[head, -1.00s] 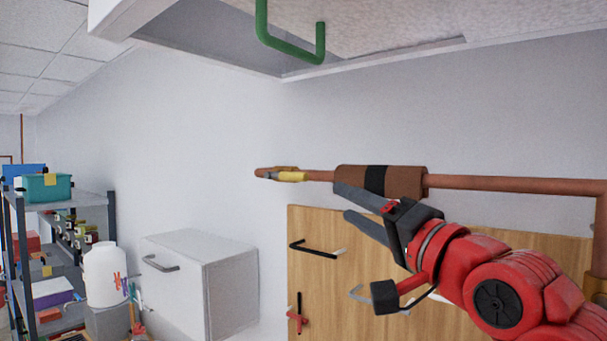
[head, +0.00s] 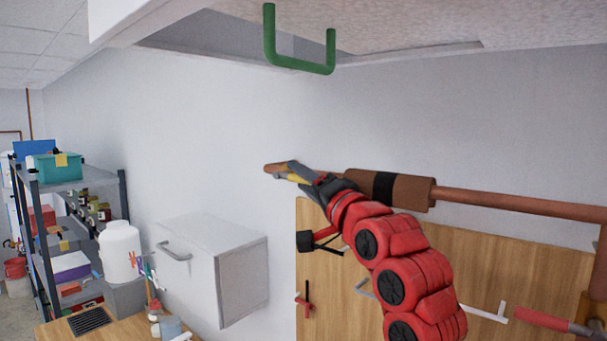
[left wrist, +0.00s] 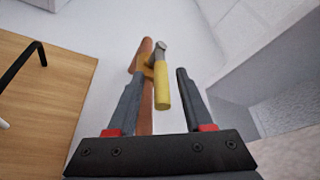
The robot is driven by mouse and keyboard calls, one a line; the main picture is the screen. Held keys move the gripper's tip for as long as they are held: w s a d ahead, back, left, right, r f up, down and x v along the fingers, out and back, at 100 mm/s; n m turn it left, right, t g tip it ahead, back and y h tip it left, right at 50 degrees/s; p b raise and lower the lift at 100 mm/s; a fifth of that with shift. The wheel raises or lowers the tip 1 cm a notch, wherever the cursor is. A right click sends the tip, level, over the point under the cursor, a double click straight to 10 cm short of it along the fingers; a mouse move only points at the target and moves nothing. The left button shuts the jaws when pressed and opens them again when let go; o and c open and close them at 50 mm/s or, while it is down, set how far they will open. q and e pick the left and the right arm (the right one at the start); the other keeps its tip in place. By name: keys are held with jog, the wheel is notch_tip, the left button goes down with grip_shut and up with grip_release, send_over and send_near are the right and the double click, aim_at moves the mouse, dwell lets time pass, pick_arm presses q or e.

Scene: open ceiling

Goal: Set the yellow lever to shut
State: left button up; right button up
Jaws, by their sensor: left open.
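The yellow lever (left wrist: 161,86) sits on a grey stem near the end of a copper pipe (left wrist: 147,112). Its handle lies roughly along the pipe. In the head view the lever (head: 294,178) is partly hidden by my left gripper (head: 291,172). My left gripper is open around the lever in the left wrist view (left wrist: 155,82), with one finger on each side of the handle. A gap shows between the handle and the right finger. The left finger is near the pipe; I cannot tell whether it touches. My right gripper is not in view.
A brown sleeve with a black band (head: 408,190) surrounds the pipe. A green handle (head: 300,66) hangs overhead from a pale panel. A wooden board (head: 475,250) is below the pipe. A white cabinet (head: 240,278) and shelving (head: 85,190) are at left.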

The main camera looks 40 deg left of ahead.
pick_arm(q)
jog(key=shift+s, duration=0.1)
jog(key=shift+c, duration=0.2)
grip_shut()
dwell(1.1)
